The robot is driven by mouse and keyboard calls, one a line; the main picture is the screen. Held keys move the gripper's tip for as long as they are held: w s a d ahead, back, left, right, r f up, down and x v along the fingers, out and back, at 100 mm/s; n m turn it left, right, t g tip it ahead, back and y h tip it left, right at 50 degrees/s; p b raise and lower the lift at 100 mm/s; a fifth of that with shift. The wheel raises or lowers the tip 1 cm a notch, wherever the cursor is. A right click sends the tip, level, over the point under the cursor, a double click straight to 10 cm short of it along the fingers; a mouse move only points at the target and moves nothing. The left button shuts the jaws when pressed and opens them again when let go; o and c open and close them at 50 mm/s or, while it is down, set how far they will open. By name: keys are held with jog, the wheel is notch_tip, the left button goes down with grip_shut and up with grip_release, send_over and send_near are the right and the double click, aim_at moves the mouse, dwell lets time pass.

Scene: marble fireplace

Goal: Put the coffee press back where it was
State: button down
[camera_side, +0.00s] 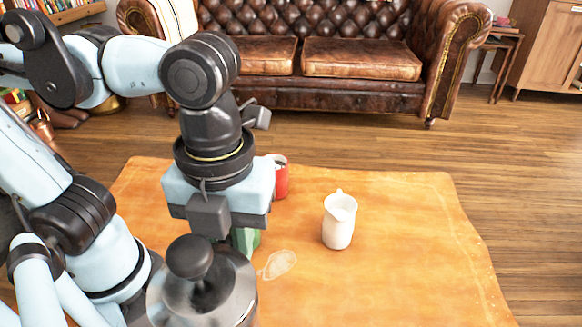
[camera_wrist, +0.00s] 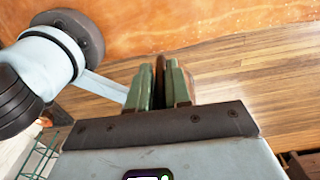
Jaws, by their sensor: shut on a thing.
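The coffee press (camera_side: 205,290), a silver metal pot with a black knob on top, is at the bottom of the side view, close to the camera, its base cut off. My gripper (camera_side: 245,240) points down just behind it, its green fingers partly hidden by the press. In the wrist view the green fingers (camera_wrist: 160,85) are close together with a thin dark strip between them, which looks like the press's handle. The grip itself is hidden in the side view. A pale patch (camera_side: 280,264) marks the orange table (camera_side: 400,270) to the right of the press.
A white pitcher (camera_side: 340,222) stands on the table to the right of my gripper. A red mug (camera_side: 281,178) stands behind my gripper, partly hidden. The table's right side is clear. A brown leather sofa (camera_side: 360,60) is beyond, across the wooden floor.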

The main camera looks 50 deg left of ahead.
jog(key=w+a+f, duration=0.5)
jog(key=w+f, duration=0.3)
jog(key=f, duration=0.2)
jog(key=shift+w+a, duration=0.35)
jog(key=shift+w, duration=0.05)
jog(key=shift+f, duration=0.15)
jog(key=c, duration=1.1)
grip_release()
jog(key=shift+f, duration=0.1)
jog(key=shift+o, duration=0.2)
